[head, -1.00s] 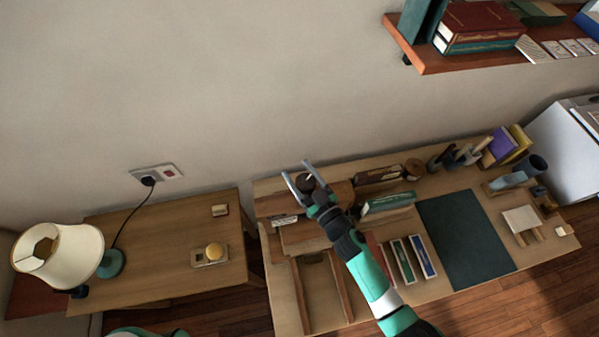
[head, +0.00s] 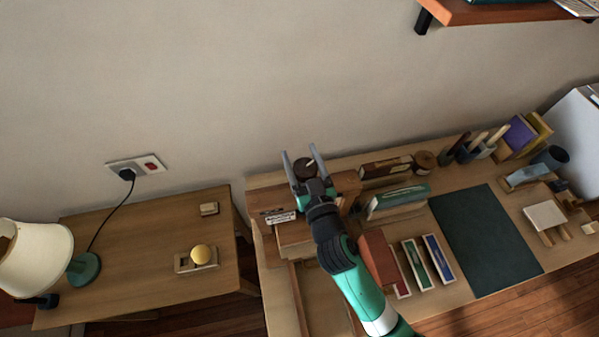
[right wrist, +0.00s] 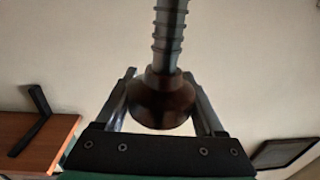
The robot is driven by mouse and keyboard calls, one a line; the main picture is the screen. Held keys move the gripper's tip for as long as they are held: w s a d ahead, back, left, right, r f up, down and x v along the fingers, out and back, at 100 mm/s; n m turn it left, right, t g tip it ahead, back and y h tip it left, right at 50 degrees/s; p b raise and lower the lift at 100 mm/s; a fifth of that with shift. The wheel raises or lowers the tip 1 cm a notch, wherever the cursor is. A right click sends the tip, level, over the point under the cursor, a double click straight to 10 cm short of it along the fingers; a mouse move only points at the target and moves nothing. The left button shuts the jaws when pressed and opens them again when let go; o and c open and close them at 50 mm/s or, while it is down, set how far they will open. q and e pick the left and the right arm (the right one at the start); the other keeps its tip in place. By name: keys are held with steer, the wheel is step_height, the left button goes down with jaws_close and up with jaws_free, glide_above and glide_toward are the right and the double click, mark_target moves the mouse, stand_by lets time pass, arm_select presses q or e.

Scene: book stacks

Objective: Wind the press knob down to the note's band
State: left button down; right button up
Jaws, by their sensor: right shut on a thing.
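The press knob (head: 305,168) is dark brown and round, and stands above the wooden press (head: 290,236) on the bench. In the right wrist view the knob (right wrist: 162,100) sits between the two fingers, with a grey ribbed screw (right wrist: 169,30) running from it. My right gripper (head: 302,160) is shut on the knob, one finger at each side. A small white note (head: 281,217) with dark print is on the press front; its text is too small to read. The band on the screw cannot be made out. My left gripper is not in view.
A book (head: 396,201) stands in a holder right of the press. A dark green mat (head: 484,240) lies further right. A side table (head: 150,250) with a lamp is at left. A shelf (head: 470,12) juts from the wall above.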

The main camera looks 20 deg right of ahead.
steer(key=m+h+b, duration=0.1)
steer(key=b, duration=0.1)
steer(key=m+h+b, duration=0.1)
steer(key=h+b, duration=0.1)
steer(key=shift+d+f+g+b, duration=0.2)
steer(key=shift+f+g+b, duration=0.1)
steer(key=shift+f, duration=0.1)
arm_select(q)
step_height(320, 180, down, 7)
arm_select(e)
steer(key=shift+r+m+h, duration=0.2)
steer(key=shift+m+h, duration=0.2)
steer(key=shift+h, duration=0.1)
steer(key=h+p, duration=0.1)
steer(key=m+g+h+p, duration=0.1)
steer(key=p, duration=0.1)
steer(key=shift+s+d+r, duration=0.15)
steer(key=shift+d+r, duration=0.15)
steer(key=shift+r, duration=0.1)
steer(key=shift+f+m+g+h+p, duration=0.1)
steer(key=shift+m+g+h+p, duration=0.2)
steer(key=shift+m+p, duration=0.15)
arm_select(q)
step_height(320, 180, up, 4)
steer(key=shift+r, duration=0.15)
arm_select(e)
steer(key=o, duration=1.4)
steer(key=shift+c, duration=0.2)
